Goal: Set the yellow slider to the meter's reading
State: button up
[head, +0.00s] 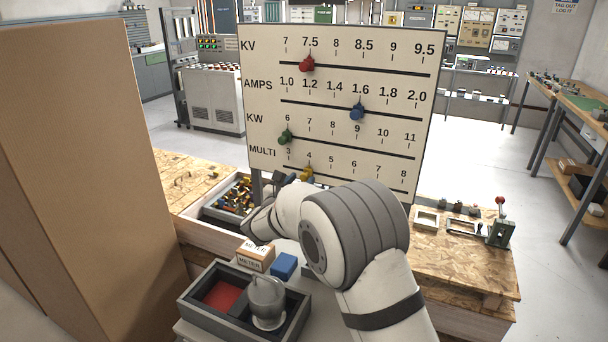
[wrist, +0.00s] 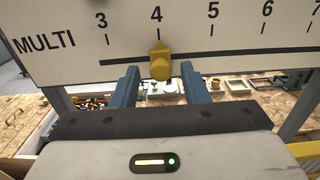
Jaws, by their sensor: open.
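The yellow slider (wrist: 160,62) sits on the MULTI track, its pointer just about at the 4 mark. In the head view the yellow slider (head: 307,174) shows on the lowest row of the white scale board (head: 346,150). My gripper (wrist: 158,72) is open, its blue fingers to the left and right of the slider's knob, with gaps visible on both sides. In the head view my gripper (head: 287,181) is partly hidden behind my arm, in front of the board's lower edge. A cardboard-coloured box labelled METER (head: 255,257) stands at the front; no reading is legible on it.
Red (head: 307,64), blue (head: 357,111) and green (head: 285,136) sliders sit on the rows above. A grey tray (head: 190,302) holds a red pad and a metal part. A blue block (head: 284,264) stands near it. A tall brown panel (head: 90,180) closes the left side.

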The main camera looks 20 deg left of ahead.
jog(key=shift+w+d, duration=0.15)
jog(key=shift+w, duration=1.25)
jog(key=shift+c, duration=0.4)
grip_shut()
